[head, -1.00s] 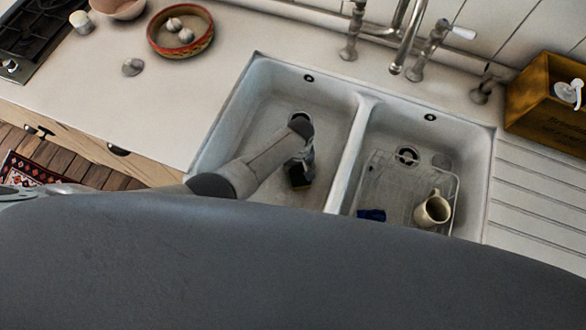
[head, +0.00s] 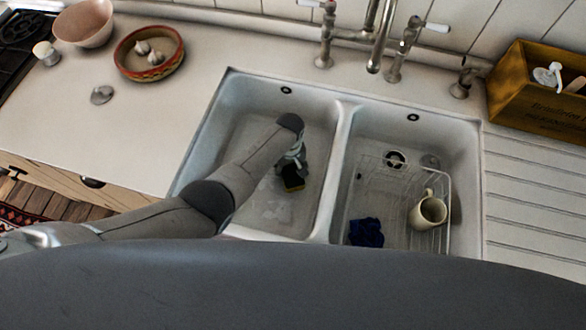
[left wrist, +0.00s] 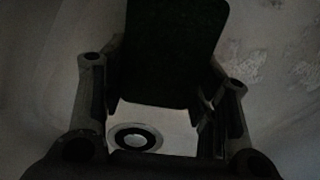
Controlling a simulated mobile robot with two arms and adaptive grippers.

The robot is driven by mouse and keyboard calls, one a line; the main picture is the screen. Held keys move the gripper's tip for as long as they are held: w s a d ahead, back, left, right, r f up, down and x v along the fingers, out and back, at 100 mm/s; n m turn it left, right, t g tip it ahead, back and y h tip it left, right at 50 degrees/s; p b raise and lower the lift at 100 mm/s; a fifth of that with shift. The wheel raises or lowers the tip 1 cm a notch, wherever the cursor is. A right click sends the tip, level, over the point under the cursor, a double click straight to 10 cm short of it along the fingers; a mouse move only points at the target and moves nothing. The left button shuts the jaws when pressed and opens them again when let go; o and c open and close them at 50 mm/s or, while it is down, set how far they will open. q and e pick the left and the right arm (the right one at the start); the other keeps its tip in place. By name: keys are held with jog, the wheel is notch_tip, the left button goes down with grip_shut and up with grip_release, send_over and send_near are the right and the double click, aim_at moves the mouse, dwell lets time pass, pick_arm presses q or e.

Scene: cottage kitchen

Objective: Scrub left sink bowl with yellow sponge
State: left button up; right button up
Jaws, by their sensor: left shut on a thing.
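The left sink bowl (head: 236,128) is white, with whitish smears (head: 274,212) on its floor. My left arm reaches down into it. My left gripper (head: 291,172) is low in the bowl, shut on the sponge (head: 293,184), which shows a dark side and a thin yellow edge. In the left wrist view the sponge (left wrist: 175,50) is a dark block between the fingers. The bowl's round drain (left wrist: 135,138) shows beyond it, and pale smears lie at the upper right. I cannot tell whether the sponge touches the bowl. My right gripper is out of view.
The right bowl (head: 465,150) holds a wire rack (head: 375,185), a cream mug (head: 430,211) and a blue cloth (head: 366,232). A divider (head: 338,165) separates the bowls. Taps (head: 376,45) rise behind. A wooden crate (head: 540,95) stands right; a bowl with garlic (head: 125,62) stands left.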

pick_arm(q)
jog(key=shift+w+a+r+p, duration=0.1)
jog(key=shift+w+a+p, duration=0.1)
jog(key=shift+a, duration=0.95)
jog(key=shift+w+a+f+p, duration=0.1)
jog(key=shift+w+a+p, duration=0.15)
jog(key=shift+a, duration=0.95)
jog(key=shift+w+a+r+p, duration=0.1)
jog(key=shift+w+a+p, duration=0.1)
jog(key=shift+a, duration=0.95)
notch_tip(320, 180, up, 19)
jog(key=p, duration=0.6)
jog(key=shift+f, duration=0.2)
